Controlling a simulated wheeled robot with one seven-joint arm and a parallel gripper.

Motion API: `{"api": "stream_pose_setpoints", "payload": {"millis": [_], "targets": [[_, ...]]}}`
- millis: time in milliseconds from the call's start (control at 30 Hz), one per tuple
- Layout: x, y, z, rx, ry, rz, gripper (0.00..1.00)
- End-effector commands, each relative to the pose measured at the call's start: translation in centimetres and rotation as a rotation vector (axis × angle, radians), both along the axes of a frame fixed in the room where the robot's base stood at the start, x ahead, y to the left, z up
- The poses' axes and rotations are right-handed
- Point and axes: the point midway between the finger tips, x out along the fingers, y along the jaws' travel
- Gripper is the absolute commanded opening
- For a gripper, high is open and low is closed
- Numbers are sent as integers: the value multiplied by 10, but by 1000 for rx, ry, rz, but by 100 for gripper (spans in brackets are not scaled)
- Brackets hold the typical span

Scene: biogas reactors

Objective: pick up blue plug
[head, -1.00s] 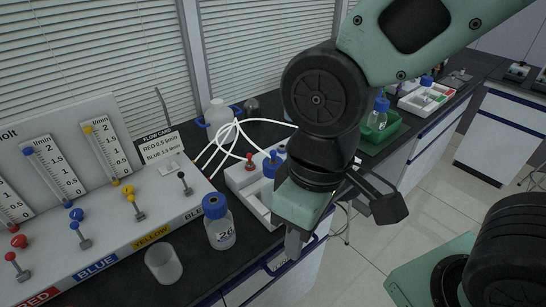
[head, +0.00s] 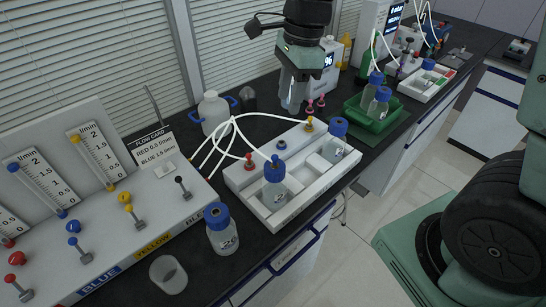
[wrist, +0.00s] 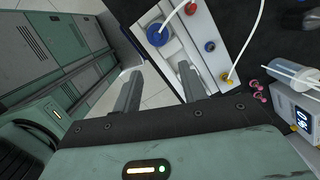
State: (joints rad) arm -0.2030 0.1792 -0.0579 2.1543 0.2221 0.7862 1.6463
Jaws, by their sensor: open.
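The blue plug (head: 281,144) stands upright in the back strip of a white rack (head: 316,188), between a red plug (head: 249,161) and a yellow plug (head: 309,125). In the wrist view the blue plug (wrist: 209,46) also shows, to the right of my fingers, between the red and yellow plugs. My gripper (head: 291,104) points down, open and empty, behind the rack in the head picture and apart from the plug. In the wrist view my gripper's (wrist: 158,74) two fingers are spread, with floor and the rack's edge showing between them.
Two blue-capped bottles (head: 274,188) (head: 334,147) stand in the rack. White tubes (head: 236,128) arch over to the plugs and a bottle cap. Pink plugs (head: 316,104) stand close to my gripper. A blue-capped bottle (head: 221,230) and an empty cup (head: 168,274) stand in front of the flow panel (head: 110,200).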

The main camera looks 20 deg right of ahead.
Motion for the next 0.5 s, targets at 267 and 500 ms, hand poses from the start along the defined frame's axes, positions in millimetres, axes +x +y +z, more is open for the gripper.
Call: {"api": "stream_pose_setpoints", "payload": {"millis": [267, 500], "targets": [[-2, 9, -55, -1, 9, 2, 42], [-1, 15, -97, -1, 6, 4, 42]]}}
